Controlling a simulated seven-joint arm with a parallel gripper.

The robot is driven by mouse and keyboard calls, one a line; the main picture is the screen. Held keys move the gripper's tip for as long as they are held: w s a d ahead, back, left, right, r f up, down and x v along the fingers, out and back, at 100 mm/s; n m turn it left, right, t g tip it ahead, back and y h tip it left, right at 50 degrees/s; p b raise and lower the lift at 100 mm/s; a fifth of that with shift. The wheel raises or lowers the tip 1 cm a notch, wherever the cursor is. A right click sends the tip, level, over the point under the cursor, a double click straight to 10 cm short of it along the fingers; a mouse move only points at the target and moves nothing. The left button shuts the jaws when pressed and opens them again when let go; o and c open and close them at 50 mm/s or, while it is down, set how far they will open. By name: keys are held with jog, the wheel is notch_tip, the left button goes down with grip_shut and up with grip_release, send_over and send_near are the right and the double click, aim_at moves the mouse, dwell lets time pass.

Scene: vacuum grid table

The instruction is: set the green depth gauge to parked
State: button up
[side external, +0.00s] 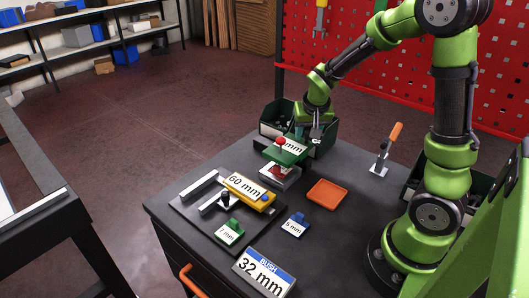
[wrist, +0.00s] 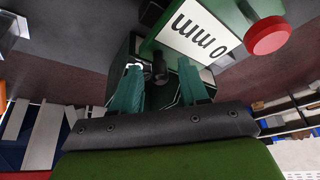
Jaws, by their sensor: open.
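The green depth gauge appears to be the green block (side external: 287,153) with a white "mm" label and a red knob, above a grey base at the table's far side. In the wrist view the green gauge (wrist: 227,12) is close, at the upper right, its label partly cut off. My gripper (side external: 314,138) is just beyond the gauge's right end in the side view. In the wrist view my gripper (wrist: 161,84) has its two teal fingers apart. A dark round stub (wrist: 160,70) shows between them; whether they touch it, I cannot tell.
A yellow "60 mm" block (side external: 248,188), green "7 mm" block (side external: 229,233) and blue "5 mm" block (side external: 295,225) are nearer. An orange tray (side external: 327,193), "BUSH 32 mm" sign (side external: 264,272) and orange-handled tool (side external: 387,148) are also there. Green bins (side external: 272,118) stand behind.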

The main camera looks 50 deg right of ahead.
jog(key=shift+w+d+f, duration=0.1)
jog(key=shift+f, duration=0.25)
jog(key=shift+c, duration=0.2)
grip_shut()
